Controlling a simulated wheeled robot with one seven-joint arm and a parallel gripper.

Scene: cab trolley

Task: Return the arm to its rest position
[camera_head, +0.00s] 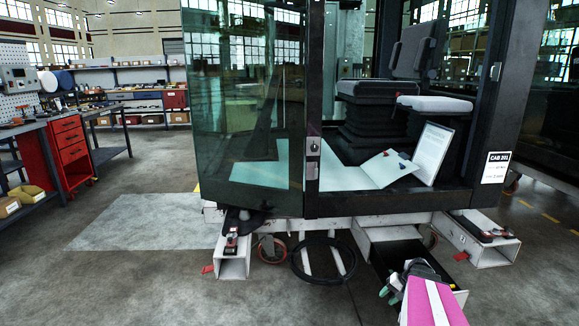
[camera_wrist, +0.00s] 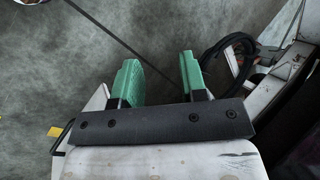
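My gripper (camera_head: 393,284) is at the lower right of the head view, in front of the cab trolley's lower frame, with a pink and white part of my arm behind it. In the wrist view my gripper (camera_wrist: 160,76) shows two green fingers set well apart. Only grey floor shows between them, so it is open and holds nothing. The cab (camera_head: 313,110) stands on the trolley, and its glass door (camera_head: 240,100) is on the left side. A black open-topped drawer or tray (camera_head: 392,258) lies low, close behind my gripper; the gripper partly hides it.
A black hose ring (camera_head: 298,262) hangs beneath the cab; it also shows in the wrist view (camera_wrist: 210,60). White trolley beams (camera_head: 233,266) jut out on both sides. A red drawer cabinet (camera_head: 70,150) stands at far left. The floor (camera_head: 130,270) at front left is clear.

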